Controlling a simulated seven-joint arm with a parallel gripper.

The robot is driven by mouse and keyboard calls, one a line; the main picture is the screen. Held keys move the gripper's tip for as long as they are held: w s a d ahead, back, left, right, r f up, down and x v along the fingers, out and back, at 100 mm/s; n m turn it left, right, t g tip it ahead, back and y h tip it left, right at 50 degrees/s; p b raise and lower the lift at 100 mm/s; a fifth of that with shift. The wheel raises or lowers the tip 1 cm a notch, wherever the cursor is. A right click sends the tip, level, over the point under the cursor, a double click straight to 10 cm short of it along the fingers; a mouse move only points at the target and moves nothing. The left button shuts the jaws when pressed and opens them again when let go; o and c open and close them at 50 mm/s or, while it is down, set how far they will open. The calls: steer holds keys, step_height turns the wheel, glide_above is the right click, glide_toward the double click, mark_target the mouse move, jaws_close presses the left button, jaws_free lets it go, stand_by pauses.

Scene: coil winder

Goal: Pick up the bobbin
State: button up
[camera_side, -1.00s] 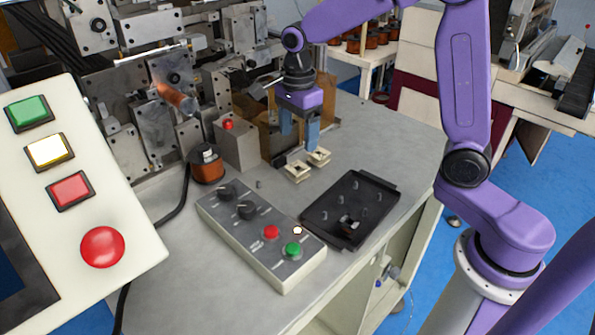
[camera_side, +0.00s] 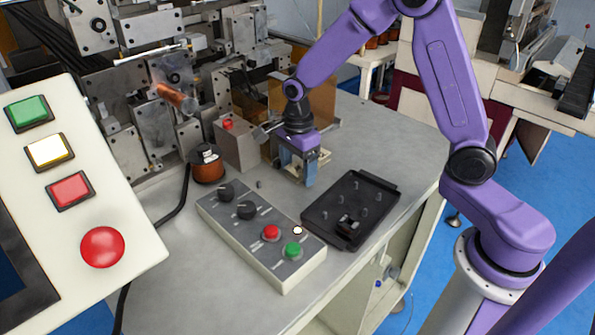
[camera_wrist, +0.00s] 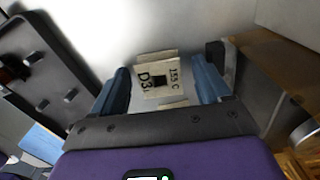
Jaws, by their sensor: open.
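The bobbin (camera_wrist: 152,92) is a small cream piece with printed lettering and a dark middle. In the wrist view it sits between the two blue fingers of my gripper (camera_wrist: 163,78), with a gap visible on its left side. In the side view my gripper (camera_side: 297,171) is open and low over the grey bench top, its fingers straddling the bobbin (camera_side: 323,158). The fingers and the gripper body hide part of the bobbin there. I cannot tell whether a finger touches it.
A black pin tray (camera_side: 350,212) lies to the front right of my gripper. A control box (camera_side: 262,238) with knobs and buttons is in front. A grey box with a red button (camera_side: 236,147) and a copper spool (camera_side: 207,168) stand to the left. An amber panel (camera_side: 290,95) is behind.

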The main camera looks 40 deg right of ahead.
steer(key=c, duration=1.1)
steer(key=shift+r, duration=0.15)
steer(key=shift+r, duration=0.2)
step_height(320, 180, up, 2)
steer(key=shift+r, duration=0.15)
steer(key=s+r, duration=0.3)
steer(key=s, duration=0.1)
steer(key=s+d+r, duration=0.1)
steer(key=s+r, duration=0.2)
steer(key=s, duration=0.2)
steer(key=s+d+r, duration=0.1)
steer(key=s+r, duration=0.3)
steer(key=shift+s, duration=0.4)
